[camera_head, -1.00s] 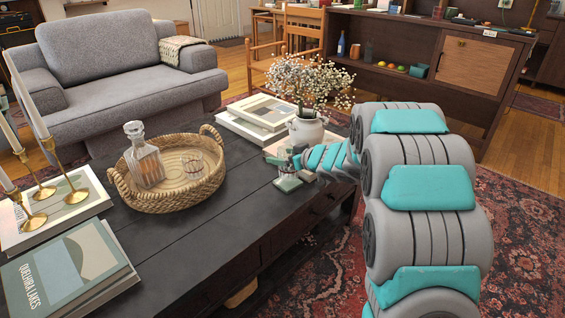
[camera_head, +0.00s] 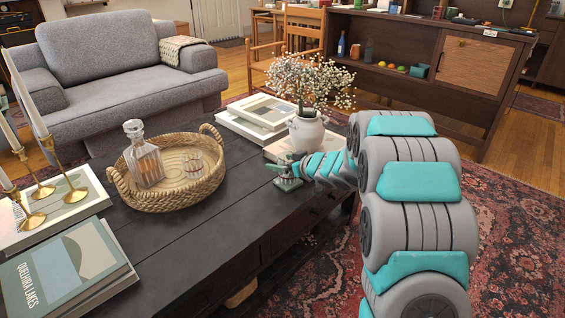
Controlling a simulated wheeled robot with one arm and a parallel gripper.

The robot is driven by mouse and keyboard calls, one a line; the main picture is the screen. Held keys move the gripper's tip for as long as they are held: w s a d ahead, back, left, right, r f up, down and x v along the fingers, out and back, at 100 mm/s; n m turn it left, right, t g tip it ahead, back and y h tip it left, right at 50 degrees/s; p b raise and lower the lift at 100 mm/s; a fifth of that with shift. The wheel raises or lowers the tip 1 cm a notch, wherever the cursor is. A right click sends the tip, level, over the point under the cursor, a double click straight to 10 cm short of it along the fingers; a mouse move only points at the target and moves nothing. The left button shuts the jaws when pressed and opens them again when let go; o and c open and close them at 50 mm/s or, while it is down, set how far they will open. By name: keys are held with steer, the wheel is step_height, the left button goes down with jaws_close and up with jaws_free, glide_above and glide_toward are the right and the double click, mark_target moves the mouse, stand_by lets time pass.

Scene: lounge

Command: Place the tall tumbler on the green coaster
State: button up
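My gripper (camera_head: 284,168) is at the right front part of the dark coffee table, just above a small green coaster (camera_head: 288,184). Its fingers are small and partly hidden by my own arm, so I cannot tell whether they are open or shut. A tall tumbler cannot be made out clearly; a small glassy shape seems to be at the fingers, over the coaster. A short glass (camera_head: 192,164) stands in the woven tray (camera_head: 180,205), and it looks low rather than tall.
A glass decanter (camera_head: 143,158) stands in the tray. A white vase of flowers (camera_head: 306,131) on books is close behind my gripper. Brass candlesticks (camera_head: 72,194) and books (camera_head: 66,268) are at the left. The table (camera_head: 190,245) is bare in front of the tray.

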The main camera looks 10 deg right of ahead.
steer(key=shift+o, duration=0.3)
steer(key=shift+r, duration=0.15)
steer(key=shift+s+d+r, duration=0.1)
steer(key=shift+s+d, duration=0.05)
steer(key=shift+s, duration=0.05)
steer(key=p+v, duration=0.1)
steer(key=v, duration=1)
steer(key=shift+s, duration=0.2)
steer(key=s+d+r+m+h, duration=0.2)
steer(key=d+r+m+h, duration=0.15)
steer(key=d+h, duration=0.4)
steer(key=s+d+m+g+h, duration=0.2)
steer(key=s+d+g+h, duration=0.15)
steer(key=s, duration=0.75)
steer(key=s+a+f+g+y, duration=0.1)
steer(key=s+a+g, duration=0.2)
steer(key=s, duration=0.8)
steer(key=s+a+f+g+y, duration=0.1)
steer(key=s+a+g, duration=0.2)
steer(key=s+a, duration=0.4)
steer(key=s+a+f+g+y, duration=0.1)
steer(key=s+a+g, duration=0.3)
steer(key=s, duration=1.1)
steer(key=shift+s+a+f+y, duration=0.2)
steer(key=shift+a+y, duration=0.4)
steer(key=shift+a, duration=0.2)
